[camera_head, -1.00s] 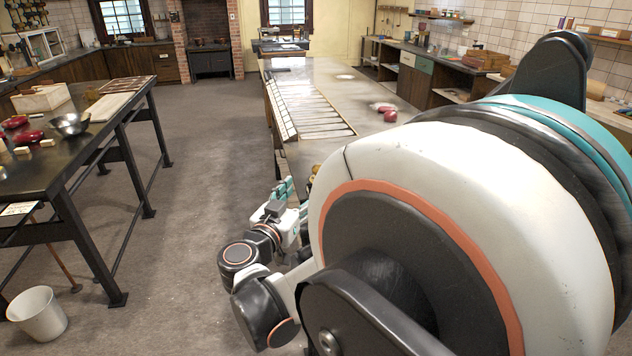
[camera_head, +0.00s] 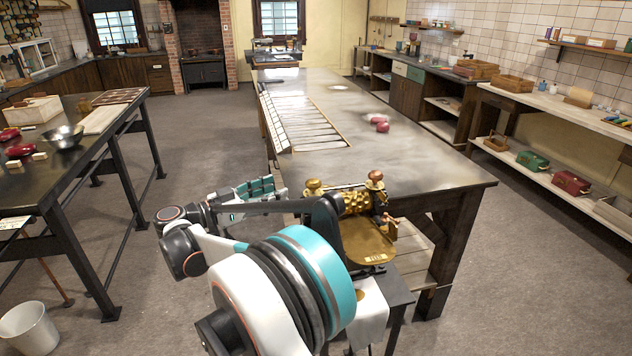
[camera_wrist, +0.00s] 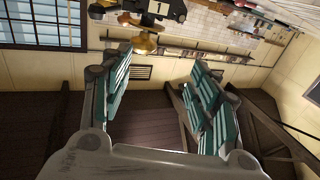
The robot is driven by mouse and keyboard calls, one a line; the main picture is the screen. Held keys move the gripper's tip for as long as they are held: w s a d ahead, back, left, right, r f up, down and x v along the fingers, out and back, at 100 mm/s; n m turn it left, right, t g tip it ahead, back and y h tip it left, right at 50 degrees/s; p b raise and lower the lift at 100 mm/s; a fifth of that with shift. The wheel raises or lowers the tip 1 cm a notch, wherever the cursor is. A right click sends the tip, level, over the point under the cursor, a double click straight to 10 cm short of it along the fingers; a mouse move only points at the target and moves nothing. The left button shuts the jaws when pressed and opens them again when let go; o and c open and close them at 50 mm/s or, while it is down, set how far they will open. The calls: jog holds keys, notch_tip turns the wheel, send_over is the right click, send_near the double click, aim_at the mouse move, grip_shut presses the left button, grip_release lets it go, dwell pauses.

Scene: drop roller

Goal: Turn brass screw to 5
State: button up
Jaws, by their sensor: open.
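The brass drop roller (camera_head: 358,203) stands on a small stand at the near end of the long table. Two brass knobs top it, a left one (camera_head: 314,186) and a right one (camera_head: 375,177); I cannot tell which is the task's screw. My gripper (camera_head: 258,189) is to the left of the machine, partly hidden by my arm. In the wrist view its teal-padded fingers (camera_wrist: 160,88) are open and empty. Beyond them a brass knob (camera_wrist: 145,43) shows, apart from the fingers, near a dark plate marked "1" (camera_wrist: 161,9).
A dark table (camera_head: 80,150) with a metal bowl (camera_head: 65,136) stands at the left. A white bucket (camera_head: 32,326) is on the floor. The aisle between the tables is clear.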

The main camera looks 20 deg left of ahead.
aim_at(313, 184)
jog(key=w+d+h+b, duration=0.1)
jog(key=w+d, duration=0.1)
jog(key=d, duration=0.1)
jog(key=w+d+m+g, duration=0.1)
jog(key=w+d, duration=0.2)
jog(key=w+d+m+g+h+b, duration=0.1)
jog(key=w+d, duration=0.1)
jog(key=d, duration=0.1)
jog(key=shift+w+h+b, duration=0.15)
jog(key=shift+h+b, duration=0.15)
dwell(0.3)
jog(key=c, duration=1.1)
